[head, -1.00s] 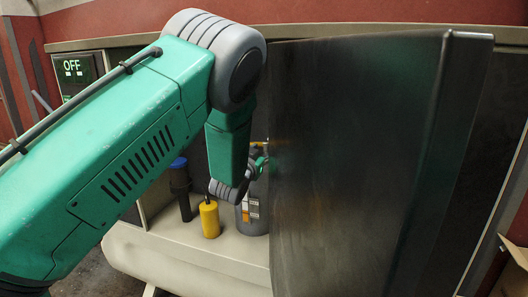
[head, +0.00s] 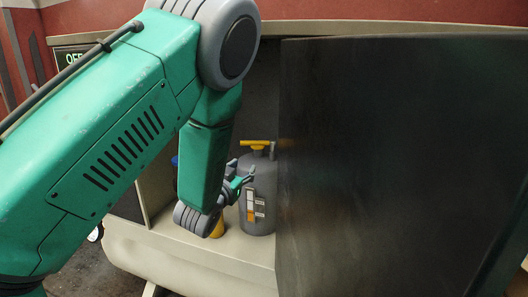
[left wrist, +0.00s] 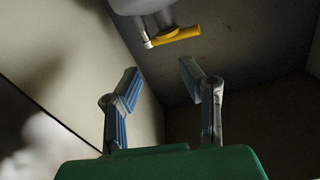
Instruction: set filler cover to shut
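A large dark panel (head: 400,165) stands swung out across the right half of the head view, in front of a pale cabinet. It may be the filler cover; no label shows. A grey canister (head: 262,200) with a yellow handle (head: 257,144) stands on the ledge left of the panel. My left gripper (head: 243,172) is close to the canister's left side in the head view and apart from the panel. In the left wrist view the gripper (left wrist: 160,80) has its fingers spread with nothing between them; the yellow handle (left wrist: 176,35) lies beyond them. My right gripper is not in view.
A yellow container (head: 217,229) and a blue-topped item (head: 175,161) are mostly hidden behind my left arm. The pale ledge (head: 190,255) runs below them. A dark sign (head: 70,56) with green letters is partly covered at the upper left.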

